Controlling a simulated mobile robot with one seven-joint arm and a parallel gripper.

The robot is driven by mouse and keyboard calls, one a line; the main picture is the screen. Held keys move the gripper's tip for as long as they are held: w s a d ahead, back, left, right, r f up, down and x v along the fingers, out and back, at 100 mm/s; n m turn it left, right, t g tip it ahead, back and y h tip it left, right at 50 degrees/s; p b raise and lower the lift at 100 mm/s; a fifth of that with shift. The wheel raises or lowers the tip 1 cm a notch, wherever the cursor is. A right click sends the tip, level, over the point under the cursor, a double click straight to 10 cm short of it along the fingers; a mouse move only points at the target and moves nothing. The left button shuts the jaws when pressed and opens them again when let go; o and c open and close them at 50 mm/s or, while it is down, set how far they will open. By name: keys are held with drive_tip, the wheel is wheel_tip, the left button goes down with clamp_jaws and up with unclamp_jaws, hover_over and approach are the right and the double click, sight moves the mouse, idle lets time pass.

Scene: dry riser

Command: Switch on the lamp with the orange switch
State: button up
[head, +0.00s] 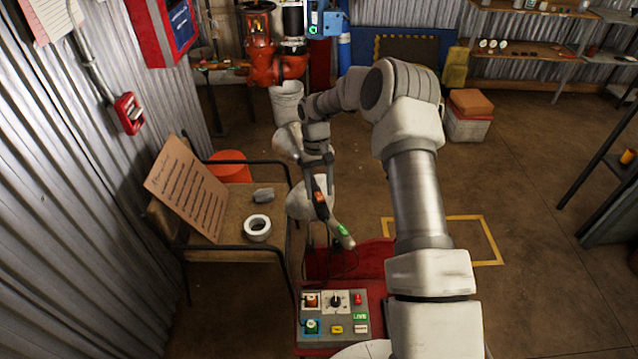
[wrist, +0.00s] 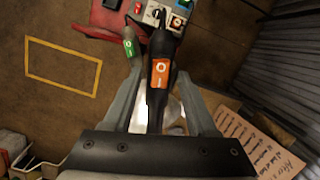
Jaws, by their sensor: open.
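A dark lamp handle with an orange switch (wrist: 160,72) lies between the fingers of my gripper (wrist: 159,78) in the wrist view, with a gap to each finger. My gripper is open. In the head view the orange switch (head: 320,197) shows just below my gripper (head: 319,188). A second handle with a green switch (head: 342,231) is lower right of it. In the wrist view the green switch (wrist: 129,46) is to the left of the orange one. Pale rounded shapes behind the handles look like lamp heads, partly hidden by my gripper. I cannot tell whether either lamp is lit.
A control box (head: 347,318) with coloured buttons and a dial stands below the handles. A bench (head: 234,197) at left holds a tape roll (head: 258,228) and a leaning cardboard sign (head: 187,188). A corrugated wall is at left.

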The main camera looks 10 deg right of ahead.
drive_tip(key=v, duration=1.7)
drive_tip(key=shift+r, duration=0.25)
drive_tip(key=shift+r, duration=0.1)
drive_tip(key=s+a+r+t+h, duration=0.1)
drive_tip(key=s+r+t, duration=0.3)
drive_tip(key=s+r, duration=1.15)
drive_tip(key=s+f+t+y, duration=0.1)
drive_tip(key=s+t, duration=0.3)
drive_tip(key=s, duration=1.7)
drive_tip(key=shift+s+d+f+m, duration=0.15)
drive_tip(key=shift+d+f+m, duration=0.05)
drive_tip(key=shift+d+m, duration=0.25)
idle(1.9)
